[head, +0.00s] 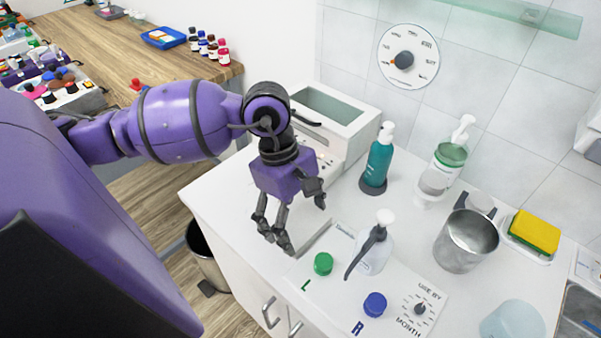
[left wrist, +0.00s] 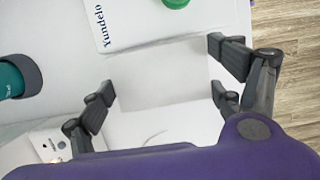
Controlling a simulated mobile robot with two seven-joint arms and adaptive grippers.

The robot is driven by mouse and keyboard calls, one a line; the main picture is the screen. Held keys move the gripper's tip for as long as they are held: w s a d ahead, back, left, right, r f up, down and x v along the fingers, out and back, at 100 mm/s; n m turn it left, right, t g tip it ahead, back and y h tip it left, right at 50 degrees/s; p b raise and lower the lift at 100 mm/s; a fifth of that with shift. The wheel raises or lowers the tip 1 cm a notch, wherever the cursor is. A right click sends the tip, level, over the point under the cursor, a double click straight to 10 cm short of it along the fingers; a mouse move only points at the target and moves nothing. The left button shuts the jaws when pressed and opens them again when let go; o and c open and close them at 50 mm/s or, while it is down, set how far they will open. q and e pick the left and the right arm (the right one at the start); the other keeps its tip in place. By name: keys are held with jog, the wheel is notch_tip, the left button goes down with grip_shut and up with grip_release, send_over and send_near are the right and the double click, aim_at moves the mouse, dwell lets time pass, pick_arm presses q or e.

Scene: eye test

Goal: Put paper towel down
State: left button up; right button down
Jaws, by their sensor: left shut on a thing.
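My left gripper (head: 290,222) hangs, fingers down, over the front left part of the white counter (head: 222,190). In the left wrist view, the left gripper (left wrist: 165,84) has its fingers on both sides of a pale, plain sheet, which looks like the paper towel (left wrist: 165,70). It is shut on this sheet, with the fingers still well apart. The towel is white on white, so its edges are faint. My right gripper is not in view.
A white board (head: 340,290) with green and blue knobs lies right of the gripper. A pump bottle (head: 374,248) stands at its back edge. A teal bottle (head: 378,158), a metal pot (head: 467,240) and a white machine (head: 340,125) stand behind. A bin (head: 207,258) is below left.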

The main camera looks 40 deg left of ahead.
pick_arm(q)
jog(key=shift+f, duration=0.25)
jog(key=o, duration=0.7)
jog(key=shift+r, duration=0.1)
